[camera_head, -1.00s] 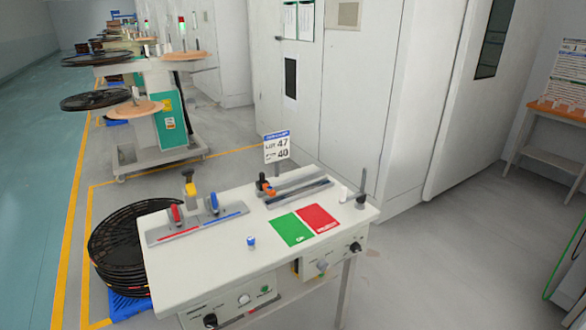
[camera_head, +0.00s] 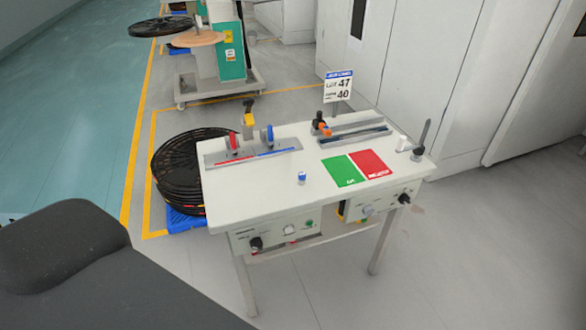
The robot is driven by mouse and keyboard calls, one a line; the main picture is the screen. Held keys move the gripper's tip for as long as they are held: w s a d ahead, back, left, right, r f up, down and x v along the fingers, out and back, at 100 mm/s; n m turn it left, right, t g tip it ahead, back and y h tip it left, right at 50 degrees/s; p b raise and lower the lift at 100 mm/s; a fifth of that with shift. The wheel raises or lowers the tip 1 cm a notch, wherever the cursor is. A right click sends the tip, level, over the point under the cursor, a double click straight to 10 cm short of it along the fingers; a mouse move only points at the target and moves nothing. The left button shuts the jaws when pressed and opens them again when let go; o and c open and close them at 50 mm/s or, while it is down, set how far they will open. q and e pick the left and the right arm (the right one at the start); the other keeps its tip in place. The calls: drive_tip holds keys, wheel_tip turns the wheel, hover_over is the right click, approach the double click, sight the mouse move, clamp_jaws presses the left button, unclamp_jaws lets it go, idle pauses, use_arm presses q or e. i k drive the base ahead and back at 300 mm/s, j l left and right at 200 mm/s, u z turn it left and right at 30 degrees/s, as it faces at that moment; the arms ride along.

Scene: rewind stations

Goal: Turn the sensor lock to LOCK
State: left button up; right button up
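The front of the white station table carries two control panels. The left panel (camera_head: 273,235) has a black knob (camera_head: 257,243), a pale round control (camera_head: 289,229) and a green button (camera_head: 309,223). The right panel (camera_head: 385,204) has a silver knob (camera_head: 368,210) and a black knob (camera_head: 404,198). The panel lettering is too small to read, so I cannot tell which control is the sensor lock or how it is set. Neither gripper is in view; a dark part that looks like my own arm fills the lower left.
The table top (camera_head: 250,190) holds red and blue handled clamps on a rail, an orange-tipped fixture (camera_head: 322,125), green and red pads (camera_head: 358,168) and a small blue-capped item (camera_head: 302,177). Black reels (camera_head: 178,170) are stacked at its left. The floor in front is clear.

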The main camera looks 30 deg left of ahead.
sight(255, 243)
drive_tip(key=u, duration=1.1)
